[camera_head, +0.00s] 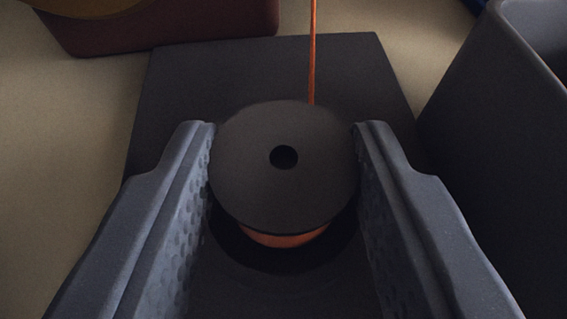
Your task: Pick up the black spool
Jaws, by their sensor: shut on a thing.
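The black spool (284,190) is in the middle of the view, upright, with its round top flange and centre hole facing me. Orange thread shows wound below the flange, and an orange strand (312,55) runs from behind it to the top edge of the view. My gripper (284,140) is shut on the spool, with one dark finger against each side of the flange. The spool is over a dark square mat or plate (180,85). I cannot tell whether its bottom touches that surface.
A dark grey open bin (490,110) stands close on the right. A dark red box (190,30) with a yellowish round thing (90,8) on it is at the top left. A bit of blue shows at the top right. The beige surface (60,170) at the left is clear.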

